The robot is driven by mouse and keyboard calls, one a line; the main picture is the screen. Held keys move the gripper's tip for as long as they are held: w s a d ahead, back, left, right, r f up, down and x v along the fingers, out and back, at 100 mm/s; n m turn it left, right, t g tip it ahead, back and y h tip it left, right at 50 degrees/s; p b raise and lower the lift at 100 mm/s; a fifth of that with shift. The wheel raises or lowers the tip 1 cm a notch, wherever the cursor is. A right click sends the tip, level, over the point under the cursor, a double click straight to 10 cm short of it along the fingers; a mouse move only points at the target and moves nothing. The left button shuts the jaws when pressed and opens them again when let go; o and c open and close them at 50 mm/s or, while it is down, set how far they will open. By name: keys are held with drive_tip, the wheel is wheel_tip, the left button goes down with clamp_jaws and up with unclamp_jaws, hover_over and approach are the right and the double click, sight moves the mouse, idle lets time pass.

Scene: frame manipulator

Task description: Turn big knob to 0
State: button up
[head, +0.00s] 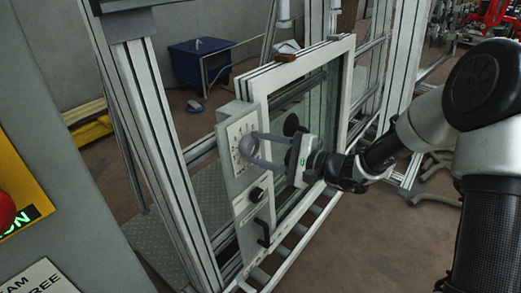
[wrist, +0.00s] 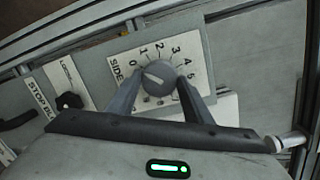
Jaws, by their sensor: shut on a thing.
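The big knob (wrist: 160,77) is round and grey, on a white dial plate (wrist: 128,66) with black numbers. In the wrist view its short white mark points up and left, toward the side where the 0 is printed; I cannot tell if it lines up exactly. My gripper (wrist: 161,76) has one finger on each side of the knob and is shut on it. In the head view the knob (head: 247,146) is at the panel's upper part, with my gripper (head: 252,149) reaching it from the right. The fingers partly hide the lower dial.
A small black knob (head: 256,195) and a black handle (head: 263,232) sit lower on the same panel. The panel is fixed to a white window-like frame (head: 296,69) among aluminium posts. A grey box with a red button (head: 6,208) stands at the near left.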

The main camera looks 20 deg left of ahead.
drive_tip(key=o, duration=1)
drive_tip(key=shift+o, duration=0.2)
drive_tip(key=p+v, duration=0.2)
drive_tip(key=v, duration=1.5)
drive_tip(key=shift+d, duration=0.2)
drive_tip(key=shift+s, duration=0.1)
